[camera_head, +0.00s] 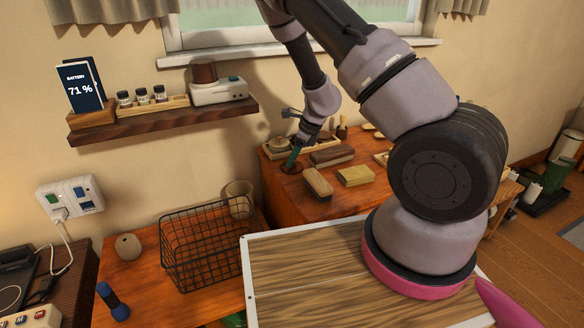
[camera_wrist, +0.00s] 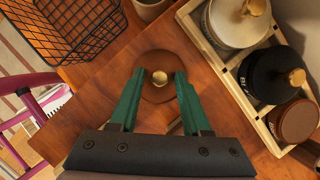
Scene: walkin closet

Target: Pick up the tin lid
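The tin lid (camera_wrist: 158,60) is a round brown disc with a small brass knob, lying on the wooden counter in the wrist view. It shows only as a small dark patch below the fingers in the head view (camera_head: 290,169). My gripper (camera_wrist: 160,74) is open above the lid. Its two green fingers are on either side of the knob, with visible gaps between them and it. The lid's lower edge lies between the fingers. The gripper (camera_head: 293,158) also shows in the head view, pointing down. I cannot tell how high the fingertips are above the lid.
A wooden tray (camera_wrist: 243,103) with lidded tins stands close on the right in the wrist view. A black wire basket (camera_head: 205,240) is on the lower surface to the left. Brushes (camera_head: 317,182) and a yellow block (camera_head: 356,176) lie on the counter right of my gripper.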

